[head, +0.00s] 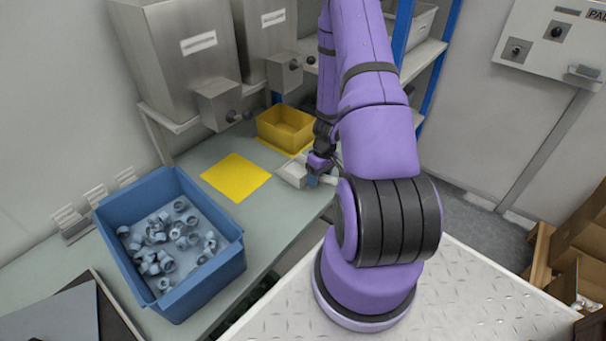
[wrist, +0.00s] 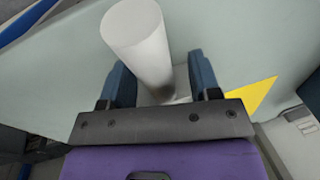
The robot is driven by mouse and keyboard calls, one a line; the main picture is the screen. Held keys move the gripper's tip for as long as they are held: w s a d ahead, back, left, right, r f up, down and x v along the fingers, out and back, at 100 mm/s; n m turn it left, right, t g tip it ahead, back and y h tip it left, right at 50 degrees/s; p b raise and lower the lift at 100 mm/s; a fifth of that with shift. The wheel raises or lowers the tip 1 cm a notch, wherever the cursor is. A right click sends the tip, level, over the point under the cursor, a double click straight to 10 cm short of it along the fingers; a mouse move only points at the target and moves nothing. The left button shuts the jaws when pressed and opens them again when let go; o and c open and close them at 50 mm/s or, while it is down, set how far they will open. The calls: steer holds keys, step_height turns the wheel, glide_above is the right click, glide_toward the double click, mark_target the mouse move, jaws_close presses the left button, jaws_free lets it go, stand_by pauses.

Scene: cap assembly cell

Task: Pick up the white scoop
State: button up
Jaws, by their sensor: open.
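The white scoop (head: 291,173) lies on the pale green bench top, close to the bench's right edge in the head view. Its thick white round handle (wrist: 140,38) rises large between the fingers in the wrist view. My gripper (wrist: 160,72) is open, with one blue finger on each side of the handle. The handle is nearer the left finger; whether it touches cannot be told. In the head view my gripper (head: 318,176) is low over the scoop and hides part of it.
A yellow bin (head: 286,127) stands behind the scoop. A flat yellow mat (head: 236,177) lies to the left and also shows in the wrist view (wrist: 252,95). A blue crate (head: 222,262) of grey caps stands at the front left. Steel hoppers (head: 180,60) rise behind the bench.

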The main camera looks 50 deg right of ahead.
jaws_close()
steer(key=shift+r, duration=0.25)
